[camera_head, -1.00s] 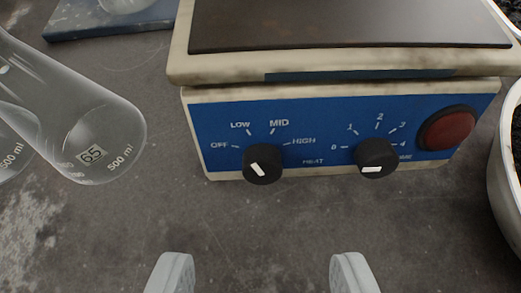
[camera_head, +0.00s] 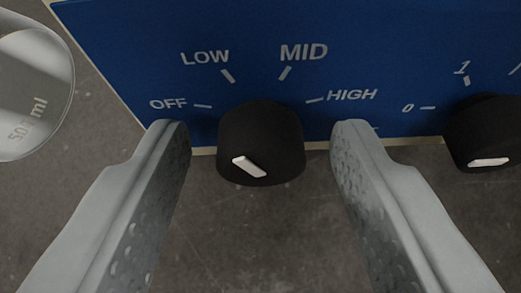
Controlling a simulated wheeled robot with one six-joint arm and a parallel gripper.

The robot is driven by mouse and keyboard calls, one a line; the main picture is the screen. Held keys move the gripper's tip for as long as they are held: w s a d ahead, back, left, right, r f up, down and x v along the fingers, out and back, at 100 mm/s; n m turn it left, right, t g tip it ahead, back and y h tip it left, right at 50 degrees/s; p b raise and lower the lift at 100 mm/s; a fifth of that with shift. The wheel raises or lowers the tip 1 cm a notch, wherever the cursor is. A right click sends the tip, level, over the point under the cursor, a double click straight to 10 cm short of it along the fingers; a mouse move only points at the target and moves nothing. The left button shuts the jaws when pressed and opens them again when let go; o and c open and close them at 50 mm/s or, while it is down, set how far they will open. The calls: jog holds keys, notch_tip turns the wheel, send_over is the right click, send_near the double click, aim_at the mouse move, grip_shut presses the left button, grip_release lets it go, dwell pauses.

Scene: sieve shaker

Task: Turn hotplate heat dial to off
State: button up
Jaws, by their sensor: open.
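The heat dial (camera_head: 261,137) is a black round knob on the blue front panel (camera_head: 120,40) of the hotplate. A white pointer mark (camera_head: 249,167) shows on its face, slanting from upper left to lower right. OFF, LOW, MID and HIGH are printed in an arc around the dial, with OFF at its left. My gripper (camera_head: 261,135) is open, with one grey finger on each side of the dial. A gap shows between each finger and the knob.
A second black dial (camera_head: 487,130) with a number scale sits to the right, beyond my right finger. The grey bench (camera_head: 255,235) below the panel is clear.

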jog(key=c, duration=1)
jog(key=shift+n, duration=0.3)
jog(key=n+h, duration=0.2)
jog(key=shift+a+f+n, duration=0.1)
jog(key=shift+a+n, duration=0.1)
jog(key=shift+n, duration=0.2)
jog(key=n+t+h, duration=0.1)
jog(key=n+h, duration=0.1)
jog(key=n, duration=0.2)
jog(key=shift+a, duration=0.1)
jog(key=shift+n, duration=0.3)
jog(key=o, duration=1)
